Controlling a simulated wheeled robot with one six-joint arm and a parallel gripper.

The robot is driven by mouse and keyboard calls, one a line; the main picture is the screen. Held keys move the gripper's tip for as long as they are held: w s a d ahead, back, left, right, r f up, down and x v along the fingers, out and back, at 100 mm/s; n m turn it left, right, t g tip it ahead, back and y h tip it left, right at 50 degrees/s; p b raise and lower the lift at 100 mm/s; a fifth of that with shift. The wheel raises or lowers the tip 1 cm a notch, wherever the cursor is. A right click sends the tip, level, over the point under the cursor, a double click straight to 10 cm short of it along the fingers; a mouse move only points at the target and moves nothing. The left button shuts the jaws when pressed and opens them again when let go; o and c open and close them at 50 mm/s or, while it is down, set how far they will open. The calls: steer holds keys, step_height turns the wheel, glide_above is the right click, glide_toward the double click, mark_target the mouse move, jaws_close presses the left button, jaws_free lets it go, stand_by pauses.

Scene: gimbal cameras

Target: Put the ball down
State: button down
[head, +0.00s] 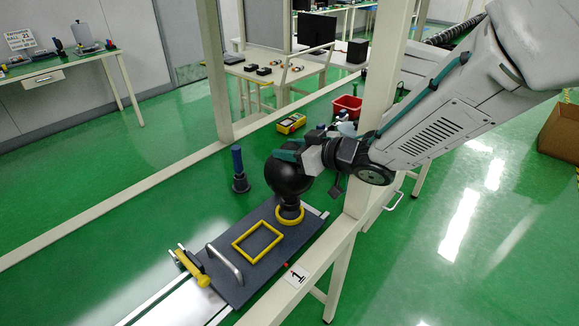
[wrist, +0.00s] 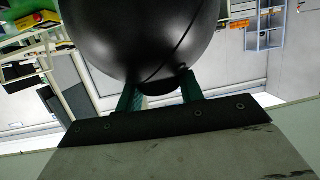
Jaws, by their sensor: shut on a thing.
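The ball (head: 287,178) is a large black glossy sphere with a dark foot below it. My gripper (head: 290,152) comes from the right and is shut on the ball near its top. In the wrist view the ball (wrist: 150,35) fills the upper middle, with the green fingers of my gripper (wrist: 160,92) at its near edge. The foot is over or within a yellow ring (head: 290,220) on a dark grey board (head: 225,285); I cannot tell whether it touches the board.
A yellow rectangular frame (head: 257,242) and a metal handle (head: 226,263) are on the board. A dark device with a blue top (head: 239,172) stands behind it. A white post (head: 374,110) rises close to my arm. A yellow case (head: 291,123) and red bin (head: 347,107) lie farther back.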

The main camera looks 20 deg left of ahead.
steer(key=shift+f, duration=1.85)
steer(key=shift+s+f, duration=0.1)
steer(key=shift+f, duration=0.05)
steer(key=c, duration=0.9)
jaws_free()
steer(key=shift+d+r, duration=0.15)
steer(key=shift+r, duration=0.05)
steer(key=v, duration=1.1)
steer(key=shift+d, duration=0.25)
steer(key=shift+s, duration=0.1)
